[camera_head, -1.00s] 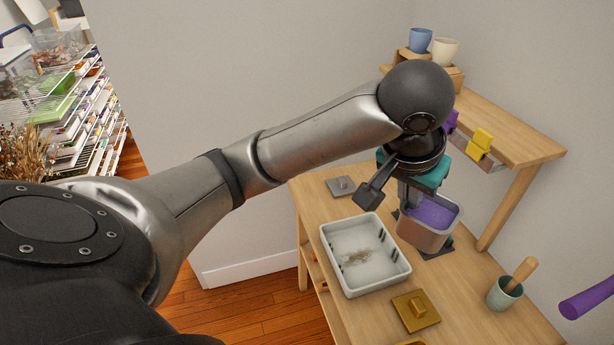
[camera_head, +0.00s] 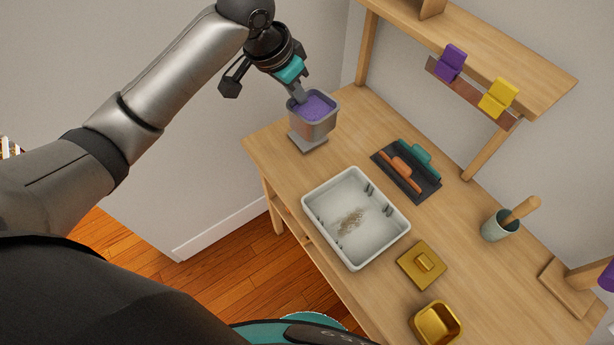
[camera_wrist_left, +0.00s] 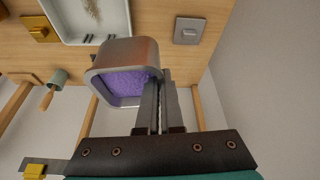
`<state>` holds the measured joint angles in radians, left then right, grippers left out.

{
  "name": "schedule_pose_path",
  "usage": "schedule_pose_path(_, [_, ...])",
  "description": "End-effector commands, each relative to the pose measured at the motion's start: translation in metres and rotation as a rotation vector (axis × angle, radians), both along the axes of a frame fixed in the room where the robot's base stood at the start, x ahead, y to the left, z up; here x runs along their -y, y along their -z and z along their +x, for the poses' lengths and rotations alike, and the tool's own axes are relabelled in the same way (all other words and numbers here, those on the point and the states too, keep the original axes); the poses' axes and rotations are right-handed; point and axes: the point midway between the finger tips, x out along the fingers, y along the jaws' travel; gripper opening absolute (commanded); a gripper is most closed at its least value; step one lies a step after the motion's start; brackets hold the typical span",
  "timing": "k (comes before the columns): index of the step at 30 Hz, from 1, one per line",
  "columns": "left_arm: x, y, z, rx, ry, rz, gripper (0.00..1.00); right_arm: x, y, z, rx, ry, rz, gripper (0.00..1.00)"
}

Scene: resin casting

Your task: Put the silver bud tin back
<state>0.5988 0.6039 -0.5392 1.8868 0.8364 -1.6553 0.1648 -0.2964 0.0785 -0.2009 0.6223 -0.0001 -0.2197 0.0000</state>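The silver bud tin (camera_head: 316,124), square and filled with purple buds, is at the back left of the table in the head view. My left gripper (camera_head: 301,94) is shut on its wall. The tin also fills the middle of the left wrist view (camera_wrist_left: 128,52), with the finger pair (camera_wrist_left: 158,100) at its rim. A flat grey silver lid with a knob (camera_head: 308,143) lies on the table, partly hidden behind the tin in the head view. In the left wrist view the lid (camera_wrist_left: 188,30) shows apart from the tin. The tin appears held above the table. My right gripper is not in view.
A white tray (camera_head: 316,206) with a little brown debris stands mid-table. A gold lid (camera_head: 407,268) and gold tin (camera_head: 417,322) are in front. A mortar (camera_head: 493,229) stands right. A shelf (camera_head: 540,75) overhangs the back.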

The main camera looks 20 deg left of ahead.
Motion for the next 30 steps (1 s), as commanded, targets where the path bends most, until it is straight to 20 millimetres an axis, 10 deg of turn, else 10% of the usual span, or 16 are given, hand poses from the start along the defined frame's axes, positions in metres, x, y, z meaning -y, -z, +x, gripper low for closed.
schedule_pose_path(10, [-0.005, 0.038, 0.008, 0.022, 0.134, 0.005, 0.0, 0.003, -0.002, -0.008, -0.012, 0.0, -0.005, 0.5])
schedule_pose_path(24, [-0.004, 0.158, 0.007, 0.023, 0.134, 0.006, 0.0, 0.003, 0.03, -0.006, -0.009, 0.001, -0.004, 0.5])
schedule_pose_path(30, [-0.005, 0.181, 0.008, 0.025, 0.134, 0.007, 0.0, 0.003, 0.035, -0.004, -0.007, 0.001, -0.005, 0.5])
